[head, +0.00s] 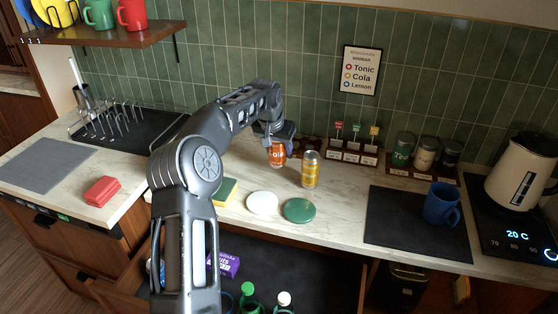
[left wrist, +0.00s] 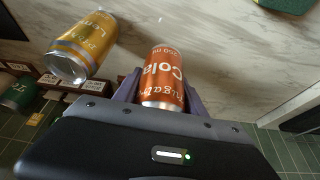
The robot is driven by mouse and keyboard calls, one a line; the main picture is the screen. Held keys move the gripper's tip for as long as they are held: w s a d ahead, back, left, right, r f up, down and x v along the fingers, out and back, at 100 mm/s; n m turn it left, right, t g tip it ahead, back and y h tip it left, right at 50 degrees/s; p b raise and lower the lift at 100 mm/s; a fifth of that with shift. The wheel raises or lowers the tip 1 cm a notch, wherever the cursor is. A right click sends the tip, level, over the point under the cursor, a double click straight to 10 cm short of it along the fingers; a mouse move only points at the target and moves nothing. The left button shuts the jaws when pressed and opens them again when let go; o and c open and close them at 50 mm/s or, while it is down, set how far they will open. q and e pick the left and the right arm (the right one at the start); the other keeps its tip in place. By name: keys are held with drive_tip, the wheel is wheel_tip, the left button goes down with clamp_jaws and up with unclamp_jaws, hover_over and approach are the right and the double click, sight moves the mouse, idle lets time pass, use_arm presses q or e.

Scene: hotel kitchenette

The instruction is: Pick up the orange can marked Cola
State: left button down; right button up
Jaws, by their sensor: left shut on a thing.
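The orange Cola can (head: 277,154) is on the counter near the back wall in the head view, partly hidden by my left gripper (head: 277,137). In the left wrist view the Cola can (left wrist: 163,77) sits between the two fingers of my left gripper (left wrist: 160,88), which is shut on it. Its printed label reads Cola. Whether its base touches the counter is hard to tell. A yellow can (head: 311,169) stands upright just right of it, apart from the gripper, and it also shows in the left wrist view (left wrist: 82,48). My right gripper is not in view.
White (head: 262,203) and green (head: 299,210) discs lie in front of the cans. A sponge (head: 224,192) lies to their left. A small rack with tags (head: 350,152) and several canisters (head: 425,153) stand behind right. A blue mug (head: 441,204) stands on a dark mat (head: 390,228). An open drawer is below.

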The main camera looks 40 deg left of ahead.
use_arm(q)
wheel_tip(320, 180, up, 6)
drive_tip(key=shift+f, duration=0.2)
idle(0.5)
